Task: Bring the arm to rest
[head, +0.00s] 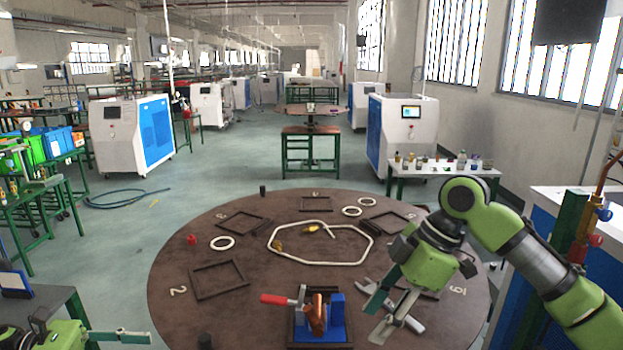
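My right arm, green and grey, comes in from the right over the round brown table (190,250). Its gripper (376,320) points down and left above the table's front right, with its two fingers apart and nothing seen between them. My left gripper (120,338) is at the bottom left corner, partly cut off by the frame. One flat finger of it points right, near the table's left edge, and no held thing shows.
A grey wrench-like tool (412,322) lies beside my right gripper. A cream hose loop (272,240) lies mid-table. A blue-white cabinet (563,200) stands at right.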

